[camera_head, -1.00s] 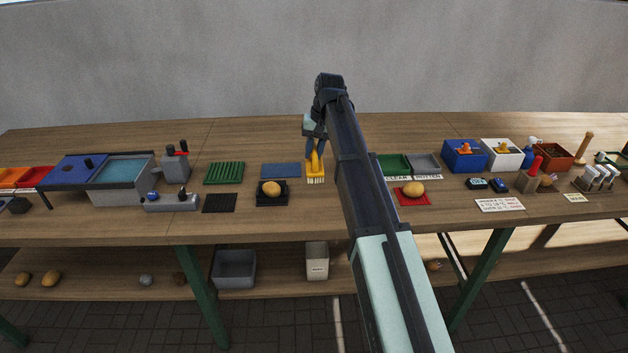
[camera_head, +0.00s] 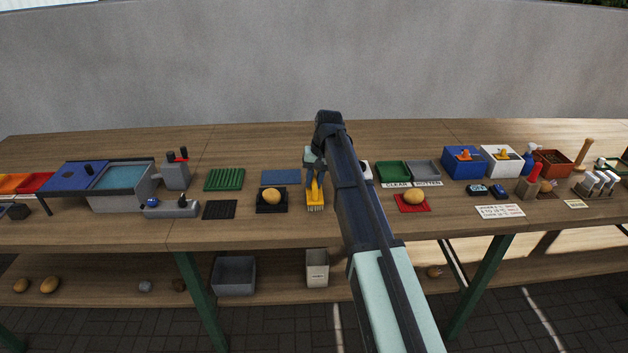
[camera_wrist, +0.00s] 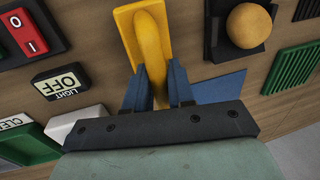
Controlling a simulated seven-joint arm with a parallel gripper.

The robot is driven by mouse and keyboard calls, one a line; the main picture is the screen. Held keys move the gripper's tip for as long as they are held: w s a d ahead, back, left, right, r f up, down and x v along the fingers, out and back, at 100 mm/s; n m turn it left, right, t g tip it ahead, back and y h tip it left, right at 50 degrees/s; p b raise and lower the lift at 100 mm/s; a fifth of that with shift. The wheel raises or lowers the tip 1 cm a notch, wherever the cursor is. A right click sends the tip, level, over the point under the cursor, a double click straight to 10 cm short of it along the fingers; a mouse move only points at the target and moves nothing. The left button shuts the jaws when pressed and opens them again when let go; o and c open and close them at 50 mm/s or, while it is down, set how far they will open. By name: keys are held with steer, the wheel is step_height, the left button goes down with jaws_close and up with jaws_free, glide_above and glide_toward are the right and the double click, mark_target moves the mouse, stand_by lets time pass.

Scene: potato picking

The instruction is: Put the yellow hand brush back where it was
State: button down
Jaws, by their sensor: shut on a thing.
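The yellow hand brush (camera_head: 316,193) is in my gripper, with its bristles pointing down toward the front of the table. My gripper (camera_head: 314,178) is shut on its handle. In the wrist view the yellow brush (camera_wrist: 147,38) runs up between the two blue fingers of my gripper (camera_wrist: 158,82). The brush is at or just above the tabletop, right of the black stand with a potato; I cannot tell whether it touches the wood. The blue mat (camera_head: 281,177) lies behind and left of it, partly hidden by my gripper in the wrist view.
A potato on a black stand (camera_head: 271,208) is close on the left. A red mat (camera_head: 412,209) with a potato and green and grey trays (camera_head: 393,171) lie right of my arm. The wrist view shows a light switch sign (camera_wrist: 61,83) and a red switch box (camera_wrist: 32,32) near the brush.

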mark_target(321, 190)
steer(key=shift+f, duration=0.15)
steer(key=c, duration=1)
jaws_free()
steer(key=shift+o, duration=0.2)
steer(key=v, duration=1.2)
steer(key=shift+a, duration=0.1)
